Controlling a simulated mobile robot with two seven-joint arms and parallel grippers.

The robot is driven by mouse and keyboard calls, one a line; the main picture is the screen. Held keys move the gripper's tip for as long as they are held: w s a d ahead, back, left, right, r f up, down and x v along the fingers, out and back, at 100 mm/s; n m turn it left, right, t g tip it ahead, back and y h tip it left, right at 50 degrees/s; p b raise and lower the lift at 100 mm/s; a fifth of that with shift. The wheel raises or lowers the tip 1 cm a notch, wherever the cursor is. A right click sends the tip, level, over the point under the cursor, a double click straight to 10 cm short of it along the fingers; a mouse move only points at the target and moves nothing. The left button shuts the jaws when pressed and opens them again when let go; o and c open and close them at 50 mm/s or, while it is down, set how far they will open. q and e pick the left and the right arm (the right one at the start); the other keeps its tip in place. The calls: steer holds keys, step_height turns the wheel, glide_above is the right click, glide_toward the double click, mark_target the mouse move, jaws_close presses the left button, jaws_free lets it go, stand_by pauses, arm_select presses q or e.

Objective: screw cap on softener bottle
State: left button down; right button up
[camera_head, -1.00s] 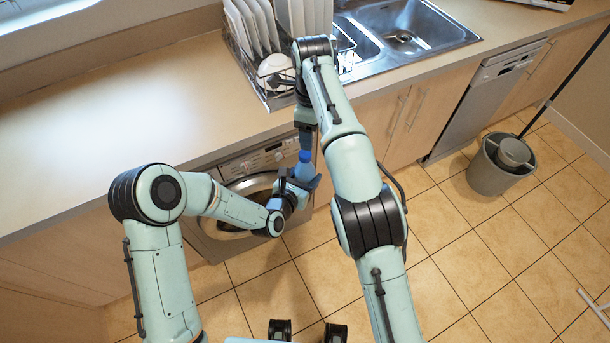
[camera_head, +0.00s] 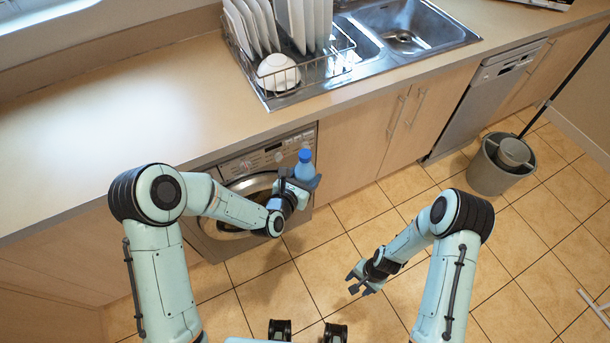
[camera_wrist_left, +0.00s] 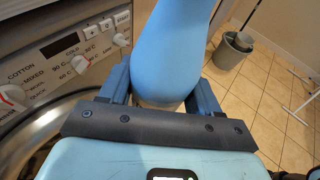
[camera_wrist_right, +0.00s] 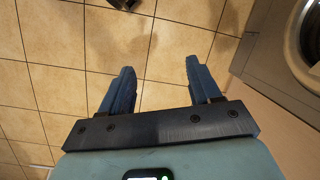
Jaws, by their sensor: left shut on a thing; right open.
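The light blue softener bottle (camera_head: 304,170) stands upright in my left gripper (camera_head: 300,183), in front of the washing machine. A darker blue cap (camera_head: 305,156) sits on top of the bottle; whether it is fully tight I cannot tell. In the left wrist view the bottle (camera_wrist_left: 170,55) fills the space between the fingers of my left gripper (camera_wrist_left: 165,90), and its top is out of the picture. My right gripper (camera_head: 362,278) is open and empty, low over the floor, to the right of the bottle. The right wrist view shows its fingers (camera_wrist_right: 155,88) spread over bare tiles.
The washing machine (camera_head: 262,160) is under the counter (camera_head: 130,110), close behind the bottle. A dish rack (camera_head: 300,75) with plates and a bowl stands by the sink (camera_head: 405,35). A grey mop bucket (camera_head: 490,175) is at the right. The tiled floor between is clear.

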arm_select(q)
steer(key=shift+r, duration=0.1)
arm_select(e)
steer(key=s+a+r+n+y, duration=0.1)
steer(key=s+a+r+n, duration=0.1)
steer(key=s, duration=0.8)
steer(key=shift+s+a+n+t, duration=0.35)
steer(key=shift+a+n, duration=0.1)
steer(key=shift+n, duration=0.15)
arm_select(q)
steer(key=shift+w+r, duration=0.1)
arm_select(e)
steer(key=shift+r, duration=0.1)
